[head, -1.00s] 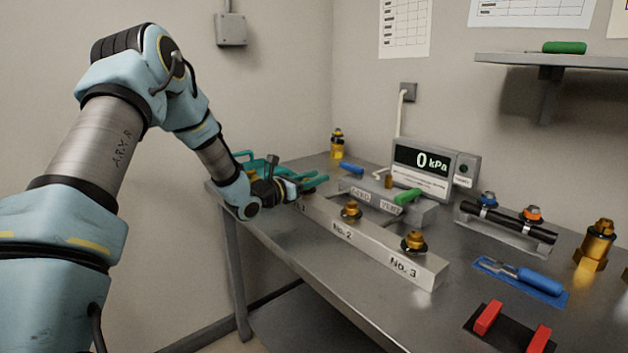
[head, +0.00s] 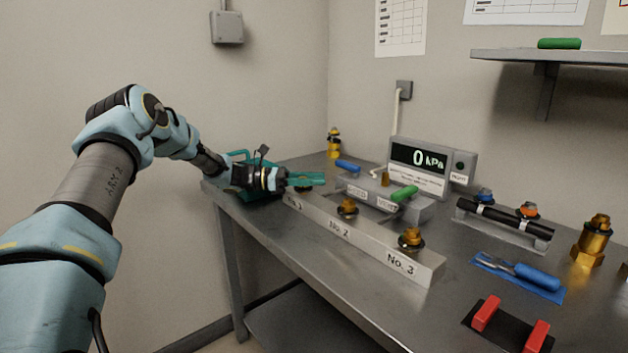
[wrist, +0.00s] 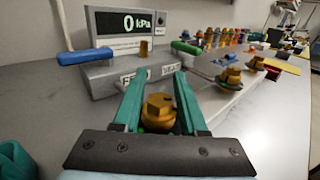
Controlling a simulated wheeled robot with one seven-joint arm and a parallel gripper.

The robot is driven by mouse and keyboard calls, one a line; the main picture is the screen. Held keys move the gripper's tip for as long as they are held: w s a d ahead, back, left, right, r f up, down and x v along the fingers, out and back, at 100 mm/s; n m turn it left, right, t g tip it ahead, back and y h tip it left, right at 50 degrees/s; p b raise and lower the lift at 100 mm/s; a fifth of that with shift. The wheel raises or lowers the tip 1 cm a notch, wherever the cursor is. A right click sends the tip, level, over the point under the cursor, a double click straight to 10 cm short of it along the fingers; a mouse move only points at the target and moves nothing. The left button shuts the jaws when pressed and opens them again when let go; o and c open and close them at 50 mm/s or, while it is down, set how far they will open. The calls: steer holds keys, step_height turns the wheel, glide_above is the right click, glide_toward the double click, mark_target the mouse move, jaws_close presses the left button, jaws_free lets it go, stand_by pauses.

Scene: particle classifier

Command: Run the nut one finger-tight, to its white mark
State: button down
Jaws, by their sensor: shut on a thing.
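The steel bar (head: 375,245) labelled No. 1, No. 2 and No. 3 lies along the bench. My gripper (head: 318,179) is over its far left end, at No. 1, with its teal fingers nearly level. In the wrist view my gripper (wrist: 158,80) has one finger on each side of the brass nut one (wrist: 158,112) and is shut on it. In the head view nut one is mostly hidden by the fingers. I cannot make out its white mark. Nut two (head: 347,207) and nut three (head: 411,238) sit on the bar, clear of my gripper.
Behind the bar is a grey valve block (head: 385,203) with a blue handle (head: 347,166) and a green handle (head: 405,193). The gauge (head: 418,165) behind reads 0 kPa. A teal object (head: 240,160) stands close by my wrist.

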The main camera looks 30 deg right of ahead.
steer(key=shift+r+m+g+y, duration=0.2)
steer(key=shift+m+g+y, duration=0.1)
steer(key=shift+g, duration=0.1)
steer(key=c, duration=0.7)
jaws_free()
steer(key=shift+c, duration=0.2)
steer(key=shift+o, duration=0.3)
steer(key=shift+f, duration=0.1)
step_height(320, 180, up, 10)
steer(key=b, duration=0.1)
steer(key=shift+o, duration=0.2)
